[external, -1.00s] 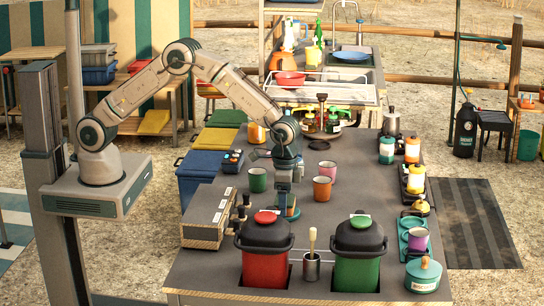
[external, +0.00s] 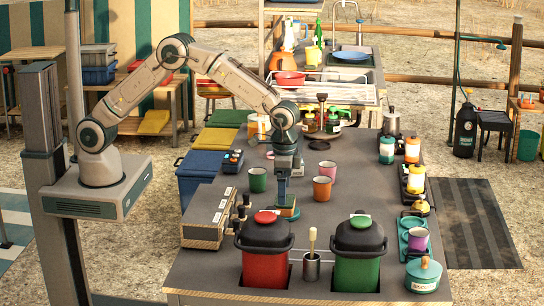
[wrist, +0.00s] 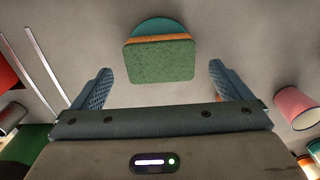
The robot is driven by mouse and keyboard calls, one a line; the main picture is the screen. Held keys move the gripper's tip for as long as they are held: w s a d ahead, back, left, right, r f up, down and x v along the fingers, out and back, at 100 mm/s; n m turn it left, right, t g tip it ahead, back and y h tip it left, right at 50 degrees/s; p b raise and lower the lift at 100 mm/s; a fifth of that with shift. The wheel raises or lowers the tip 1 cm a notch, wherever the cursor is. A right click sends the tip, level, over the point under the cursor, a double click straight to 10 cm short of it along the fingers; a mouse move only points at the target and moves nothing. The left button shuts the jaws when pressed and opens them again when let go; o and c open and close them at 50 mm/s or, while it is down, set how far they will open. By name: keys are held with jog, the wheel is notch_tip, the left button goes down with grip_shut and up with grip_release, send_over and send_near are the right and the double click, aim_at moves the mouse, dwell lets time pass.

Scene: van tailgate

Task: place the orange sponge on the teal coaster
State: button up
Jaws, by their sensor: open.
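The orange sponge (wrist: 160,62) shows its green scouring face up in the wrist view, with an orange edge below it. It lies over the teal coaster (wrist: 158,24), which sticks out past the sponge's far edge. The sponge appears to rest flat on it, off centre. My gripper (wrist: 160,72) is open, with one finger on each side of the sponge and a clear gap to both. In the external view my gripper (external: 284,198) points down above the sponge and coaster, which are partly hidden there.
The red canister (external: 264,255) and green canister (external: 358,255) stand in front. A green mug (external: 258,180), an orange mug (external: 322,189) and a pink mug (external: 327,170) stand nearby. A wooden box with dark knobs (external: 208,220) is at the left.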

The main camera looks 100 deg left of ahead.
jog(key=s+a+r, duration=0.1)
jog(key=s+r, duration=0.3)
jog(key=r, duration=0.3)
jog(key=s+a+r, duration=0.2)
jog(key=s+r, duration=0.2)
jog(key=r, duration=0.3)
jog(key=s+a+t, duration=0.1)
jog(key=s+a, duration=0.1)
jog(key=s, duration=1.2)
jog(key=s+a+t, duration=0.2)
jog(key=s+a, duration=0.1)
jog(key=s, duration=1.1)
jog(key=shift+r, duration=0.4)
